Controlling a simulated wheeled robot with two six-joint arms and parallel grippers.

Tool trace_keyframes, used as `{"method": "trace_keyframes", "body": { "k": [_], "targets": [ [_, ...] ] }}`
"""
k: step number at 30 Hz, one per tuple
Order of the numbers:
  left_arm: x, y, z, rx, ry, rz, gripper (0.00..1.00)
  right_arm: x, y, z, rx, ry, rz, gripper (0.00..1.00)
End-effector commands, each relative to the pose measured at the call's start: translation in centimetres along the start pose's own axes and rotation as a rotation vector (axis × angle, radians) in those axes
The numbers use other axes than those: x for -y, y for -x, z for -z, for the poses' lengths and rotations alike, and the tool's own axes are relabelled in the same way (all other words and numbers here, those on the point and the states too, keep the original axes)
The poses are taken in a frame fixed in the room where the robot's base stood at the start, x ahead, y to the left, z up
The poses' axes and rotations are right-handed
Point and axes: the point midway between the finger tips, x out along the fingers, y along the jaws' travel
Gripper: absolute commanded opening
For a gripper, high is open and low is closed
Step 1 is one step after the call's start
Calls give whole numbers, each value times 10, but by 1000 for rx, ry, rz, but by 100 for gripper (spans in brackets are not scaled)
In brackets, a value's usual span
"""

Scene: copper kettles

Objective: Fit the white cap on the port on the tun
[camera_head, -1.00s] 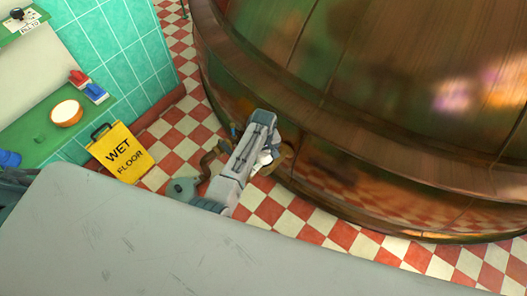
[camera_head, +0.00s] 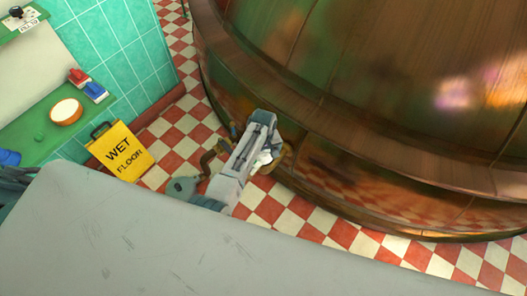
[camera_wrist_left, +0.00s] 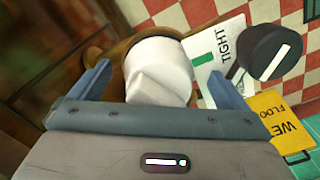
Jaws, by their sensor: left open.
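The white cap (camera_wrist_left: 158,72) has a wide round base and a raised grip ridge. In the left wrist view it sits against the dark ring of the port (camera_wrist_left: 178,37) on the copper tun (camera_wrist_left: 50,50); whether it is fully seated I cannot tell. My left gripper (camera_wrist_left: 160,80) is open, with one finger on each side of the cap and gaps showing beside it. In the head view the left gripper (camera_head: 258,145) is at the lower side of the tun (camera_head: 340,110), and only a bit of the white cap (camera_head: 263,159) shows. My right gripper is not in view.
A card reading TIGHT (camera_wrist_left: 222,52) with a green mark and a black knob (camera_wrist_left: 270,52) with a white line are beside the port. A yellow wet floor sign (camera_head: 122,152) stands left of my arm. A green shelf (camera_head: 40,130) holds a bowl (camera_head: 66,111).

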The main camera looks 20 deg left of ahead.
Motion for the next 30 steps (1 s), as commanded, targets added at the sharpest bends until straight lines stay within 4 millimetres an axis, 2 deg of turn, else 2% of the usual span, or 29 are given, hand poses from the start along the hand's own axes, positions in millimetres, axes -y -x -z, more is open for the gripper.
{"method": "trace_keyframes", "body": {
  "k": [5,12,18,22,30],
  "targets": [
    [-1,22,0,-2,0,-3,96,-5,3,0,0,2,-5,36],
    [-1,70,0,-3,0,-4,96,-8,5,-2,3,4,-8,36],
    [0,99,1,-2,0,-1,96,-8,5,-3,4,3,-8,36],
    [0,107,0,-2,0,-1,96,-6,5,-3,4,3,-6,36],
    [0,108,0,-1,0,0,96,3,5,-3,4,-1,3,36]
  ]
}}
